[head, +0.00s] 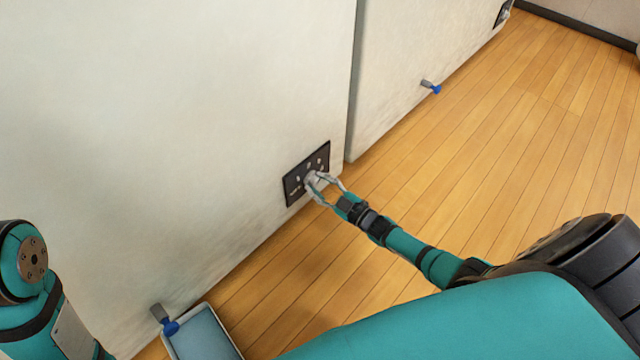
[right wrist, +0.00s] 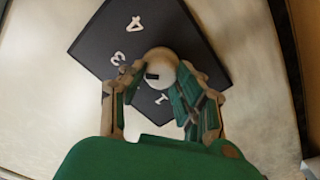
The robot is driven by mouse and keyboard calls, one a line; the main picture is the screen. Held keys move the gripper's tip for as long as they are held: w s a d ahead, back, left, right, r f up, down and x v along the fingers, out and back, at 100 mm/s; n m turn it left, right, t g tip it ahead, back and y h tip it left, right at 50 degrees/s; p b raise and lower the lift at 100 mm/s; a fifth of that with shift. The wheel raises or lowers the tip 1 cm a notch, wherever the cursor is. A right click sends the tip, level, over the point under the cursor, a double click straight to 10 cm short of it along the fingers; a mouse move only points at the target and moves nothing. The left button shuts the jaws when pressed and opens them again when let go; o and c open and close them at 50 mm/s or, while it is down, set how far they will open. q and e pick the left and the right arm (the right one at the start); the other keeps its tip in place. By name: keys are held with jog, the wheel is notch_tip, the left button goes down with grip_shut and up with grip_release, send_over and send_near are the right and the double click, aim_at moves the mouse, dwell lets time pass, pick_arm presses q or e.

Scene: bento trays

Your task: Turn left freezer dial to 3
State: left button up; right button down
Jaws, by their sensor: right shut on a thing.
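The left freezer (head: 190,110) is the large white unit filling the left of the head view. Its dark dial panel (head: 292,190) sits low near the right edge. The right wrist view shows the panel (right wrist: 100,40) close and tilted, with white numerals 4, 3 and 1 legible. The dial (right wrist: 160,58) is a round whitish knob with a short black mark on its lower left, pointing left. My right gripper (head: 318,185) is shut on the dial, one finger on each side, and partly hides numerals. My left gripper is out of view; only its arm shows.
A second white unit (head: 420,65) stands to the right, with a blue-ended spout (head: 434,89) and another dark panel (head: 502,14). A spout with a blue end (head: 170,327) is at lower left, above a pale blue tray (head: 205,335). Wooden floor (head: 520,150) is clear on the right.

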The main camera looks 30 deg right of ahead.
jog(key=shift+f, duration=0.1)
dwell(0.4)
jog(key=c, duration=0.9)
grip_release()
jog(key=shift+c, duration=0.2)
jog(key=v, duration=1.2)
